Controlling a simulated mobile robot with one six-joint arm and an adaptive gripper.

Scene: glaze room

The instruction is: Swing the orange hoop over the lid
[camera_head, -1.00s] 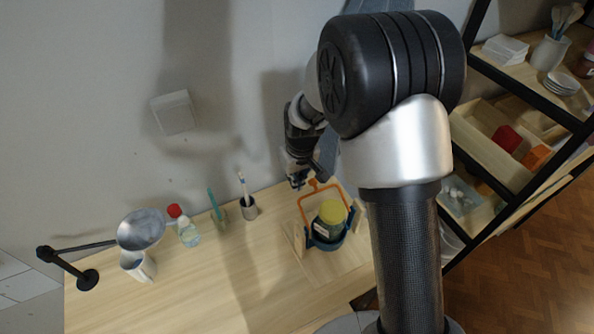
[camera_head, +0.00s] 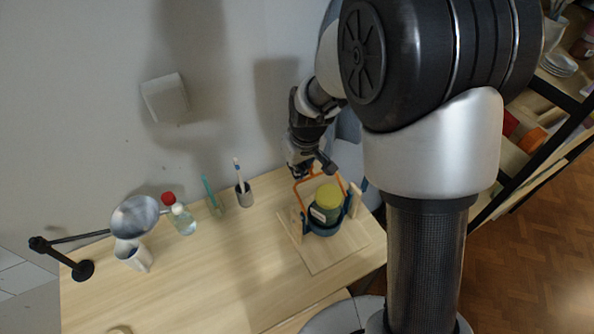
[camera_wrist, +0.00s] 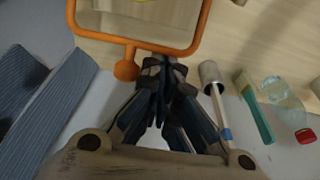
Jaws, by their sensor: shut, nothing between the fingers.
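The orange hoop (camera_head: 298,193) is raised on the wall side of a jar (camera_head: 318,214) with a yellow lid (camera_head: 328,196), leaning away from the lid. The jar sits in a blue holder (camera_head: 325,230) on a wooden board. In the wrist view the hoop (camera_wrist: 190,45) crosses the top, with a round orange knob (camera_wrist: 126,70) on its outer bar. My gripper (camera_wrist: 165,68) is shut and empty, its tips close to that bar, just right of the knob; I cannot tell if they touch. In the head view my gripper (camera_head: 302,172) is at the hoop's top and hides the knob.
The table's front middle is clear. Shelves stand at the right.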

